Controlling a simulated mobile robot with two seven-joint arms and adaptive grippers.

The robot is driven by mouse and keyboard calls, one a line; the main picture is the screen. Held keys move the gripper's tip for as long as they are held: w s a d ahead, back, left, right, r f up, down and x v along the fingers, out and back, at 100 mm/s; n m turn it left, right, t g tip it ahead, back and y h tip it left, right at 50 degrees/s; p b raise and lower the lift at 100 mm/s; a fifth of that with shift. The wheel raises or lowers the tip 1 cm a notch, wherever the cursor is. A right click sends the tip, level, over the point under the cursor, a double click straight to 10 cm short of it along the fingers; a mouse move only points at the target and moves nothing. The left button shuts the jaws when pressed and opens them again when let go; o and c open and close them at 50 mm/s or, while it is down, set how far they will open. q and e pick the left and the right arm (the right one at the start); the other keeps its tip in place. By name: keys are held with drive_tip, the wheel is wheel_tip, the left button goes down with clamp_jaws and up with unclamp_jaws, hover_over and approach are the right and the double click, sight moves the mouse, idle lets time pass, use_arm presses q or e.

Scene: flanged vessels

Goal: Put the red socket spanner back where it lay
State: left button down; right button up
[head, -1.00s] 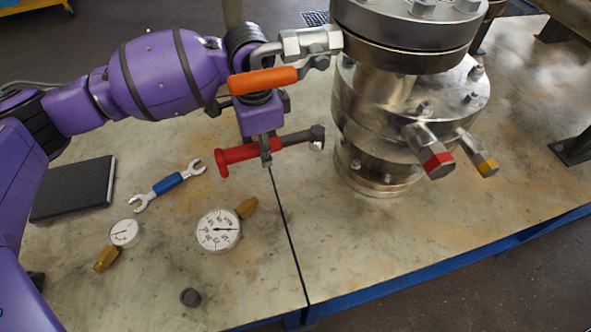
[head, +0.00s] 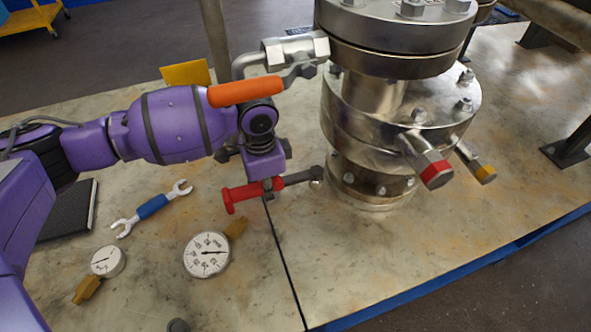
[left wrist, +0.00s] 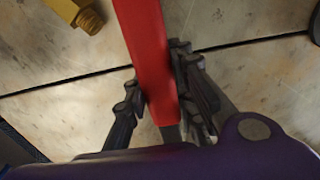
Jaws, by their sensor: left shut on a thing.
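The red socket spanner (head: 243,195) has a red handle and a dark shaft with a socket head at its right end. My left gripper (head: 268,190) is shut on it, near where the handle meets the shaft. The spanner lies roughly level, pointing right towards the vessel base; I cannot tell how far above the bench it is. In the left wrist view the red handle (left wrist: 146,45) runs between the fingers of my gripper (left wrist: 160,100). My right gripper is not in view.
The flanged metal vessel (head: 375,115) stands right of the spanner, with an orange-handled valve (head: 245,91) above my gripper. The bench is clear at front right.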

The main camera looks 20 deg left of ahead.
use_arm(q)
drive_tip(key=shift+f, duration=0.1)
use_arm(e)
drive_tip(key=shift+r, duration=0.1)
use_arm(q)
drive_tip(key=c, duration=1.5)
unclamp_jaws()
drive_tip(key=shift+f, duration=0.1)
drive_tip(key=shift+o, duration=0.2)
wheel_tip(320, 180, up, 12)
drive_tip(key=p, duration=0.3)
drive_tip(key=shift+f, duration=0.25)
drive_tip(key=shift+r, duration=0.45)
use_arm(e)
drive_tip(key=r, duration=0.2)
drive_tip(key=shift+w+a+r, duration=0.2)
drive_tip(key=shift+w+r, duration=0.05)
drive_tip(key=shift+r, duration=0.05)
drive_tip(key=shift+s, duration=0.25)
